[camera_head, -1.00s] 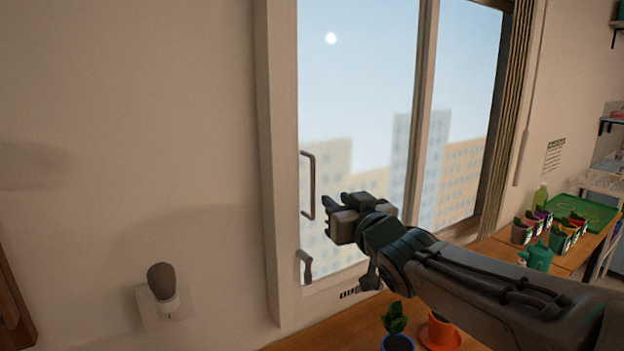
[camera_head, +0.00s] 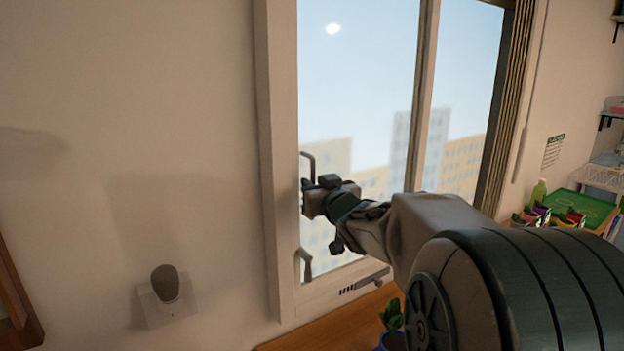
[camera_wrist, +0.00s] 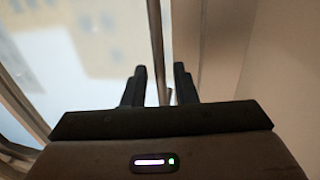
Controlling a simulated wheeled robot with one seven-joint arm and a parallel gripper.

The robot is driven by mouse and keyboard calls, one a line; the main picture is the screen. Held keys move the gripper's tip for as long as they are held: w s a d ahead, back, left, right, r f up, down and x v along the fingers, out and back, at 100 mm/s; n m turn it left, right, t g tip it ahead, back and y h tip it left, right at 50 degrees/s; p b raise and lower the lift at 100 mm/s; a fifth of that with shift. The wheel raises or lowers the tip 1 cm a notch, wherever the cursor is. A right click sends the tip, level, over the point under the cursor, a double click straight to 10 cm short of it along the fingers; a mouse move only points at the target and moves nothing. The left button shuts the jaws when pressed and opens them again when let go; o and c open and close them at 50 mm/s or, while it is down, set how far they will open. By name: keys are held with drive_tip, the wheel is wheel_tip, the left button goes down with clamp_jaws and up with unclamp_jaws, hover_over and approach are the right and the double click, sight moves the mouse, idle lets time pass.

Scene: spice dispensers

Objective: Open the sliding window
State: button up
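The sliding window (camera_head: 358,85) has a left pane whose left edge sits against the left frame. Its dark upright bar handle (camera_head: 311,159) is on that edge; the lower part is hidden behind my gripper. My gripper (camera_head: 306,197) is at the handle, reaching in from the right. In the wrist view my gripper (camera_wrist: 162,82) has its fingers apart, and an upright bar shows between them, seemingly the handle. I cannot tell whether either finger touches it.
A wall fixture with a dark rounded knob (camera_head: 165,283) is at lower left. A wooden counter (camera_head: 330,330) runs below the window, with a plant in a blue pot (camera_head: 392,325). Small pots and a green tray (camera_head: 585,208) are at right. My arm hides much of the lower right.

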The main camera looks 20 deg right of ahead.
drive_tip(key=shift+w, duration=0.9)
